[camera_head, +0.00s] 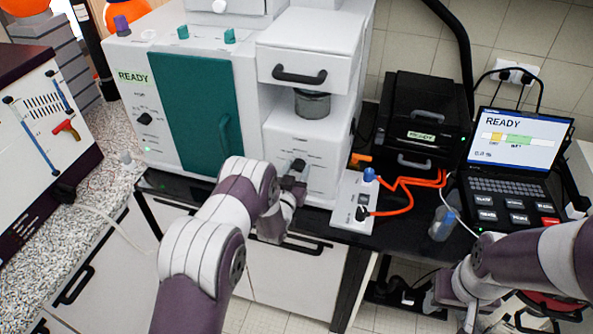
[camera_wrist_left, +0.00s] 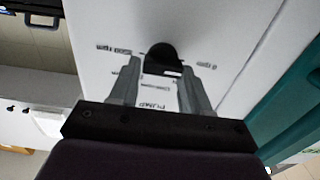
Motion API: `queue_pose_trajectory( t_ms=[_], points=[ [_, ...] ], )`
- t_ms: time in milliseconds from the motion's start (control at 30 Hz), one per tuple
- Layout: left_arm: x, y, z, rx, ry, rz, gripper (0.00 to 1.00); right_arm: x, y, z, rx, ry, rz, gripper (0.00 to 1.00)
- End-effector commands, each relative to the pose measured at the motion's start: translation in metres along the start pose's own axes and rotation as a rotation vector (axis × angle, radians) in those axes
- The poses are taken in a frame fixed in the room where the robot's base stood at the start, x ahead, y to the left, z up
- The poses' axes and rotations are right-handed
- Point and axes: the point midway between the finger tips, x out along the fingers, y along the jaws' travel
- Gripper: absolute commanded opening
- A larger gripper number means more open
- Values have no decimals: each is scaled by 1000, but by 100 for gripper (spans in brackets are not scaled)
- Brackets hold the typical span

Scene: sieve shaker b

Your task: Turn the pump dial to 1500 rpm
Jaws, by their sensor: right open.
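The pump dial (camera_wrist_left: 162,55) is a small black knob on the white front of the sieve shaker. In the left wrist view the label "1500 rpm" is to its left, "0 rpm" to its right and "PUMP" below. I cannot tell where the dial points. My left gripper (camera_wrist_left: 161,72) has one finger on each side of the dial and looks closed on it. In the head view the dial (camera_head: 299,164) shows just above my left gripper (camera_head: 293,184). My right gripper (camera_head: 538,318) is open at the lower right, partly cut off, far from the dial.
The shaker (camera_head: 315,145) has a teal door (camera_head: 197,110) left of the dial and a drawer (camera_head: 308,62) above. A white box with orange cable (camera_head: 353,203) stands right of the dial. A black case (camera_head: 421,120) and a laptop-like console (camera_head: 512,165) stand further right.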

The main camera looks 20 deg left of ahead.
Motion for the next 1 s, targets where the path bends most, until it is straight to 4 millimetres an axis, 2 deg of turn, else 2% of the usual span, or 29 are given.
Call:
queue_pose_trajectory(
  t_ms=[33,67,100,467,667,1000],
  points=[
    [0,1,0,0,0,3,28,0,0,0,0,0,0,53],
    [0,1,0,0,0,3,18,0,0,0,0,0,0,53],
    [0,1,0,0,0,3,14,0,0,0,0,0,0,53],
    [0,1,3,47,-1,3,14,8,0,1,0,0,0,53],
    [0,2,6,167,-1,3,14,26,0,3,0,0,0,53],
    [-1,3,8,481,-1,3,14,64,0,8,0,0,0,53]
  ],
)
